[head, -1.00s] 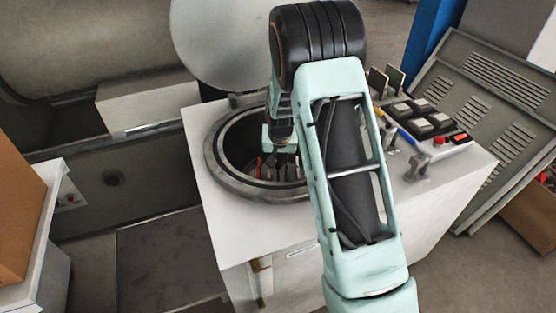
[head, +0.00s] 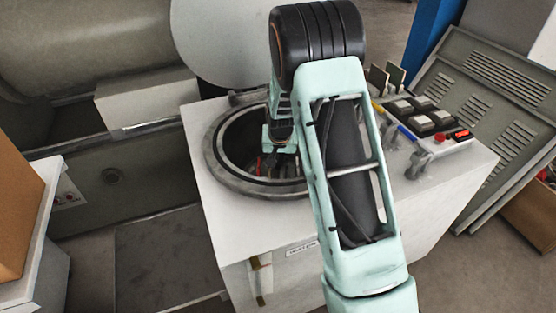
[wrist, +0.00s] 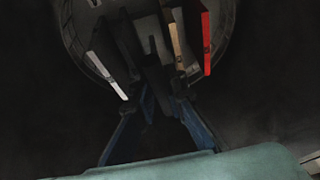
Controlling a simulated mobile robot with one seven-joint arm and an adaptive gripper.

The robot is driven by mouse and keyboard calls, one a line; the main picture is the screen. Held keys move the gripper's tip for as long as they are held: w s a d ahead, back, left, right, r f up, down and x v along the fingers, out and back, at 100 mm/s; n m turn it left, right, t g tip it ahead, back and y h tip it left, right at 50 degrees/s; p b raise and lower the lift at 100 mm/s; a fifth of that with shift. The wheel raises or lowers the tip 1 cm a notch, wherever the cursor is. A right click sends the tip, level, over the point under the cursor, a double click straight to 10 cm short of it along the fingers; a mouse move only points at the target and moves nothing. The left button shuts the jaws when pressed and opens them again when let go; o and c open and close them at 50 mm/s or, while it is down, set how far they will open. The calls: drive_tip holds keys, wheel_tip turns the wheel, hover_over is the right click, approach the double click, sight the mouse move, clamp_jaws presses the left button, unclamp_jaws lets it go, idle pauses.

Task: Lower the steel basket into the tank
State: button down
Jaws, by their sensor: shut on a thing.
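The tank is a round opening with a thick grey rim (head: 222,177) in the top of a white cabinet. My gripper (wrist: 160,92) reaches down into this opening in the head view, with its fingers largely in shadow. In the wrist view its two blue fingers close on the dark upright middle part of the steel basket (wrist: 152,72). Upright tiles stand around that part: a red one (wrist: 206,42), a tan one (wrist: 175,42) and dark ones with pale edges. A curved grey surface lies behind them. The basket's underside is hidden.
A round grey lid (head: 220,45) stands raised behind the opening. A control panel with buttons (head: 425,118) and metal clamps (head: 418,163) lie right of my arm. A cardboard box (head: 18,215) is at the left edge.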

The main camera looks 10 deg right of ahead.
drive_tip(key=shift+w, duration=0.2)
idle(0.4)
drive_tip(key=c, duration=1.9)
unclamp_jaws()
drive_tip(key=shift+s, duration=0.1)
drive_tip(key=shift+s+f, duration=0.2)
drive_tip(key=shift+w+r+p, duration=0.1)
drive_tip(key=shift+r+p, duration=6.2)
drive_tip(key=shift+r, duration=4.3)
